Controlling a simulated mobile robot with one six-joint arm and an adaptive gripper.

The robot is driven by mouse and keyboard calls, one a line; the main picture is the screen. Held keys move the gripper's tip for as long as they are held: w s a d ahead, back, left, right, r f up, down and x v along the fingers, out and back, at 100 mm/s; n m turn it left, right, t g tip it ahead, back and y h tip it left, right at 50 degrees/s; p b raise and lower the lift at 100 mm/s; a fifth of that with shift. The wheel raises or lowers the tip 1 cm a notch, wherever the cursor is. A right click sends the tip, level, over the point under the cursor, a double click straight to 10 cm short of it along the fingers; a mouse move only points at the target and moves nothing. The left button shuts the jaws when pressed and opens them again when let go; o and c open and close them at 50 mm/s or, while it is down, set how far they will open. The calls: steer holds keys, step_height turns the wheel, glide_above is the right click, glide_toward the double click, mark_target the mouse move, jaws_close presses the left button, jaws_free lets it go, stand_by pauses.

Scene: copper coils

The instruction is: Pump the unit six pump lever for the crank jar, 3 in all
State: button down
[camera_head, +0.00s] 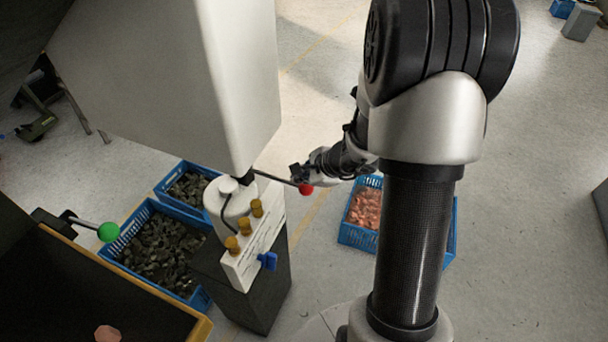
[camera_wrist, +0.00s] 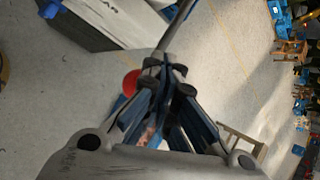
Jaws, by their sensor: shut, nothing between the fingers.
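A pump lever (camera_head: 275,178), a thin dark rod with a red ball knob (camera_head: 306,189), sticks out to the right from the small white unit, below the large pale housing. My gripper (camera_head: 297,173) is right beside the knob, its fingers close to the rod. In the wrist view my gripper's fingers (camera_wrist: 168,76) are closed together, with the rod (camera_wrist: 178,30) running up from the tips and the red knob (camera_wrist: 131,84) partly hidden behind the fingers. Whether they touch the rod is unclear. A white round jar (camera_head: 229,203) stands on the unit. No unit number is legible.
A green-knobbed lever (camera_head: 108,232) stands at left by a yellow-edged dark bin (camera_head: 200,330). Blue crates of dark lumps (camera_head: 124,236) are behind the unit; another blue crate (camera_head: 350,235) holds copper-coloured pieces. The floor at right is mostly clear.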

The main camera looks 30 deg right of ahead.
steer(key=shift+s+d+f+b, duration=0.1)
steer(key=shift+s+f+b, duration=0.05)
steer(key=shift+f+b, duration=0.55)
steer(key=shift+s+d+f+b, duration=0.1)
steer(key=shift+f+b, duration=0.5)
steer(key=shift+b, duration=0.05)
stand_by(1.0)
stand_by(0.5)
steer(key=shift+w+a+r+p, duration=0.15)
steer(key=shift+r+p, duration=0.75)
steer(key=shift+r, duration=0.3)
steer(key=shift+w+a+r+p, duration=0.1)
steer(key=shift+w+r+p, duration=0.1)
steer(key=shift+r+p, duration=0.9)
steer(key=shift+w+a+r+p, duration=0.15)
steer(key=shift+r+p, duration=0.6)
steer(key=shift+r, duration=0.6)
steer(key=r+p, duration=0.2)
steer(key=r, duration=0.1)
steer(key=r+p, duration=0.2)
steer(key=shift+w+a, duration=0.2)
steer(key=shift+w, duration=0.1)
